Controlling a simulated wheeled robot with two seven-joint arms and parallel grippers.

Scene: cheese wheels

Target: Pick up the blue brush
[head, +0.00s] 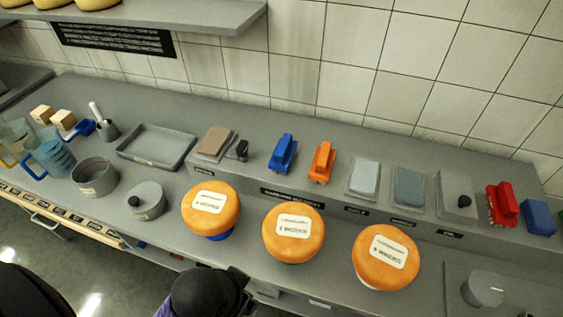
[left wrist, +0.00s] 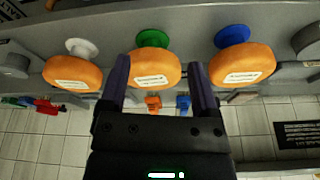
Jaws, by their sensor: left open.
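The blue brush (head: 283,152) lies on the raised back ledge, just left of the orange brush (head: 322,161). In the left wrist view, which looks upside down, the blue brush (left wrist: 183,102) shows small between my fingers, beside the orange one. My right gripper is not in view.
Three orange cheese wheels (head: 210,209) (head: 293,232) (head: 386,256) on stands line the counter in front of the ledge. A brown pad (head: 214,142) and grey pads (head: 364,178) flank the brushes. A red brush (head: 502,204) and blue block (head: 538,217) sit right. A tiled wall stands behind.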

